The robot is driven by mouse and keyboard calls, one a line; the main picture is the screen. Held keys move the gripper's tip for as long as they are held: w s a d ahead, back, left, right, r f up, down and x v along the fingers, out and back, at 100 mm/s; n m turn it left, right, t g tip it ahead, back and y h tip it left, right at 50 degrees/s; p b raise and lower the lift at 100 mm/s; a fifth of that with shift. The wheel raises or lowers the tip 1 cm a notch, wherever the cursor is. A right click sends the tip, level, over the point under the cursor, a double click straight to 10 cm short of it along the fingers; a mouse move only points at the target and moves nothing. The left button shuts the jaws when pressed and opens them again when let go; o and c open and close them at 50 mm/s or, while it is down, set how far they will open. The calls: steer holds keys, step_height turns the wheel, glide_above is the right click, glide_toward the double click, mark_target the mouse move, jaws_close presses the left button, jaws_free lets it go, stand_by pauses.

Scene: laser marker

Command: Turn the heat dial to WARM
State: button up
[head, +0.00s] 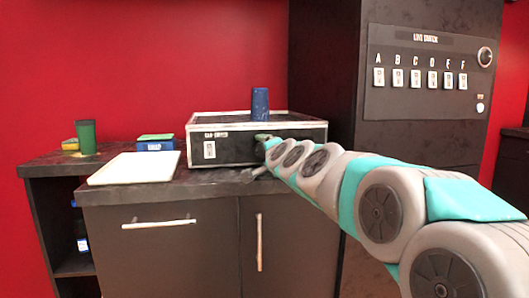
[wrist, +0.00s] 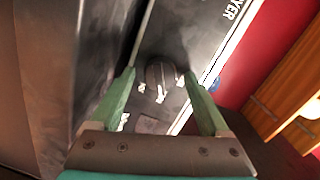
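The heat dial (wrist: 161,73) is a dark round knob with small white marks around it, seen in the wrist view on the dark front of an appliance. In the head view this appliance (head: 225,147) is a box with a white-edged top on the counter; my gripper and arm hide the dial there. My gripper (wrist: 159,80) has its two green fingers apart, one on each side of the dial, with gaps visible. It also shows at the box front in the head view (head: 262,141). The dial's pointer and the wording of its marks are too small to read.
A blue cup (head: 260,103) stands on the box. A rocker switch (head: 210,150) is on its front left. Left of it are a white tray (head: 130,168), a blue-green box (head: 156,143) and a green cup (head: 86,137). A tall dark cabinet with a switch panel (head: 420,98) stands right.

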steer(key=shift+s+d, duration=0.1)
steer(key=v, duration=0.7)
steer(key=shift+s+b, duration=0.25)
steer(key=shift+b, duration=0.1)
steer(key=shift+s+d, duration=0.1)
steer(key=shift+d, duration=0.05)
